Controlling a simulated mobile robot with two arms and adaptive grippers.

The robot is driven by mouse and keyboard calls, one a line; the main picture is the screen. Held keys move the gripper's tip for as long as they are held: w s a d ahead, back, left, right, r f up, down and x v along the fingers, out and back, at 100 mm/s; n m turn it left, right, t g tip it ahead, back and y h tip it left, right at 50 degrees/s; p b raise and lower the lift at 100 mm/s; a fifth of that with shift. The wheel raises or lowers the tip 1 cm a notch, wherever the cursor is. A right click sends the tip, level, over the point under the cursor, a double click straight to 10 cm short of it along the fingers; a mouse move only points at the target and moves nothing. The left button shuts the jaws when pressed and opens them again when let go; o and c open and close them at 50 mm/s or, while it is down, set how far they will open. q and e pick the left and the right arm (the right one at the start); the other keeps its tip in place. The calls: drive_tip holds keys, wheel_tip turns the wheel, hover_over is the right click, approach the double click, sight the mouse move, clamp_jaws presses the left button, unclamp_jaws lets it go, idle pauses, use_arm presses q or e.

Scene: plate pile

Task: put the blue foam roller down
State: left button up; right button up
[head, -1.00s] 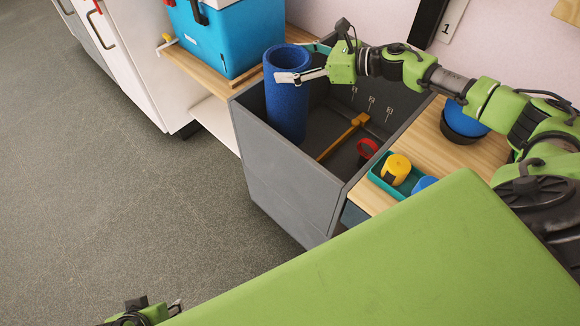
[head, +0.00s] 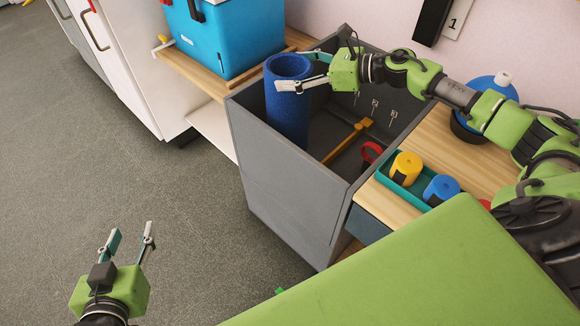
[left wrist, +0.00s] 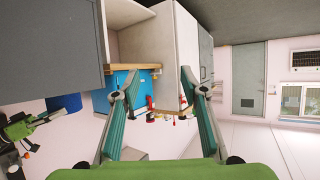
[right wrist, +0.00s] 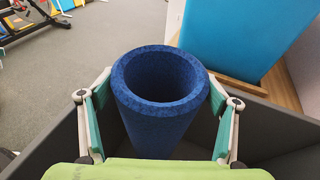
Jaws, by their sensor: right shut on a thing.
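The blue foam roller (head: 287,115) stands upright inside a grey open bin (head: 285,190), with its top end above the rim. Its lower end is hidden behind the bin's front wall, so I cannot tell if it touches the floor. My right gripper (head: 294,71) is shut on the roller near its top. In the right wrist view the fingers (right wrist: 158,95) lie on both sides of the hollow roller (right wrist: 160,85). My left gripper (head: 130,238) is open and empty, low over the floor at left; its fingers also show apart in the left wrist view (left wrist: 160,82).
A yellow-brown bar (head: 347,140) and a red ring-shaped item (head: 371,153) are in the bin. Hooks line its back wall. A blue cooler (head: 225,40) stands behind left. A teal tray (head: 388,180) holds yellow and blue rolls. The floor at left is clear.

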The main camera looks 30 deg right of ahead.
sight(294, 102)
wheel_tip(294, 102, down, 5)
drive_tip(key=shift+f+b, duration=0.15)
drive_tip(key=shift+b, duration=1.05)
drive_tip(key=shift+f, duration=0.25)
use_arm(q)
wheel_tip(294, 102, up, 21)
drive_tip(key=d+t+h+b, duration=0.1)
drive_tip(key=d+t+h, duration=0.1)
drive_tip(key=t, duration=0.9)
drive_tip(key=shift+d+f+m+h, duration=0.2)
drive_tip(key=shift+d+m+h, duration=0.15)
drive_tip(key=shift+h, duration=0.55)
use_arm(e)
drive_tip(key=shift+f, duration=2)
use_arm(q)
drive_tip(key=shift+r+b, duration=0.15)
drive_tip(key=shift+b, duration=0.15)
use_arm(e)
drive_tip(key=shift+f, duration=0.1)
drive_tip(key=o, duration=2.1)
drive_tip(key=shift+f, duration=0.1)
use_arm(q)
drive_tip(key=shift+s+r, duration=0.2)
